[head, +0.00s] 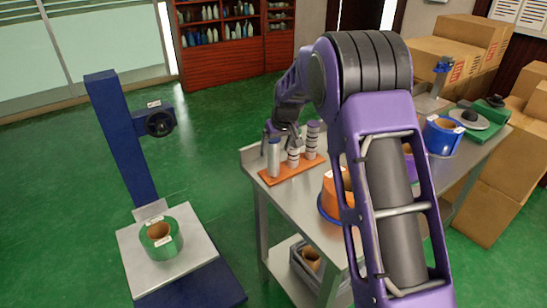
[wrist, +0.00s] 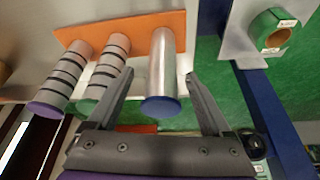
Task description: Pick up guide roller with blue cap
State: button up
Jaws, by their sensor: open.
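The guide roller with the blue cap (wrist: 162,70) is a plain silver cylinder standing on an orange base (wrist: 85,32). In the wrist view its blue end faces me, between the two fingers of my gripper (wrist: 160,75). In the head view the silver roller (head: 273,160) is the leftmost on the orange base (head: 290,173), with its top partly hidden by my gripper (head: 281,138). My gripper is open and empty, above the rollers. I cannot tell how far the fingers reach along the roller.
Two black-banded rollers share the base: one with a purple cap (wrist: 62,80), one with a greenish cap (wrist: 105,70) close to a finger. The metal table (head: 300,200) also holds an orange spool (head: 333,199) and a blue spool (head: 441,136). A blue stand (head: 120,135) with a green roll (head: 160,240) is left.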

aim_at(272, 155)
jog(key=shift+a+b+x, duration=0.1)
jog(key=shift+b+x, duration=0.05)
jog(key=shift+x, duration=1.2)
jog(key=shift+a+b+x, duration=0.15)
jog(key=shift+x, duration=1.2)
jog(key=shift+w+r, duration=0.15)
jog(key=shift+w, duration=0.05)
grip_shut()
